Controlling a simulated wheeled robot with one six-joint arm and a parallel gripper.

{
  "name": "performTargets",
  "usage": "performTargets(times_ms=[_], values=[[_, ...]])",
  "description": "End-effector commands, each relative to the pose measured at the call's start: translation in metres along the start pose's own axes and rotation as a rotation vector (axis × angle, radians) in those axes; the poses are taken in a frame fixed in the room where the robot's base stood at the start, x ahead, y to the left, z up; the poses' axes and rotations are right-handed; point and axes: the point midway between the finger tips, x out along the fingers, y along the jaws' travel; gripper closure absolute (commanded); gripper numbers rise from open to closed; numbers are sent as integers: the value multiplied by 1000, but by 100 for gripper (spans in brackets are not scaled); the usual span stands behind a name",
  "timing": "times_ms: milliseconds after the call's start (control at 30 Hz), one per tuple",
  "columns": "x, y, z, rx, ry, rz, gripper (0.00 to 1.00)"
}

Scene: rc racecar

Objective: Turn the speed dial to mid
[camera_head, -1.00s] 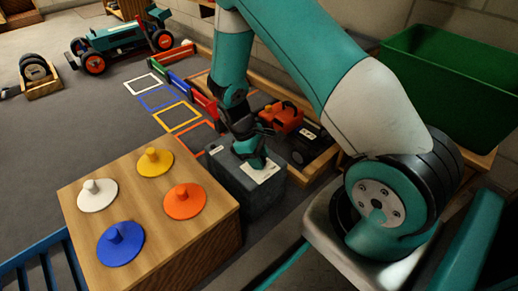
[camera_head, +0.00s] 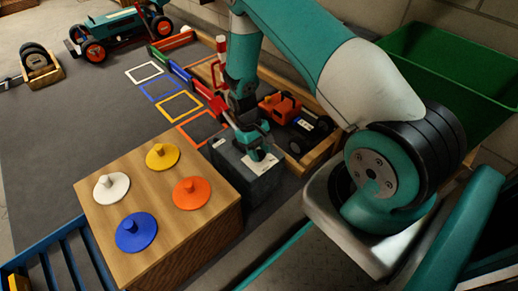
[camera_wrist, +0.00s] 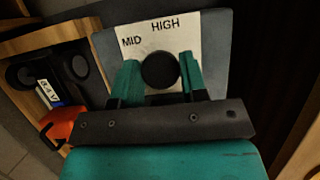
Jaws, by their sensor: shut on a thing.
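A dark grey box (camera_head: 240,183) stands on the floor beside the wooden block, with a pale label plate (camera_head: 262,165) on top. In the wrist view, the round black speed dial (camera_wrist: 160,70) sits on the label plate (camera_wrist: 200,35), with "MID" at its upper left and "HIGH" above it. My gripper (camera_wrist: 161,76) has one teal finger on each side of the dial and is shut on it. No pointer mark shows on the dial, so its setting cannot be told. In the head view, my gripper (camera_head: 254,145) is over the box and hides the dial.
A wooden block (camera_head: 150,185) with white, yellow, orange and blue knobbed discs stands left of the box. A wooden tray (camera_head: 312,160) with a toy vehicle (camera_head: 283,106) lies close behind. A green bin (camera_head: 450,65) stands at upper right. Open floor lies at left.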

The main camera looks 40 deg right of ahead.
Motion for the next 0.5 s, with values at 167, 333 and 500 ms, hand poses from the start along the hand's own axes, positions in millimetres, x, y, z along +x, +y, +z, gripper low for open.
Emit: performTargets(times_ms=[167,333,500], values=[[-1,0,-1,2,3,1,84],[-1,0,-1,1,4,1,53],[-1,0,-1,0,3,1,36]])
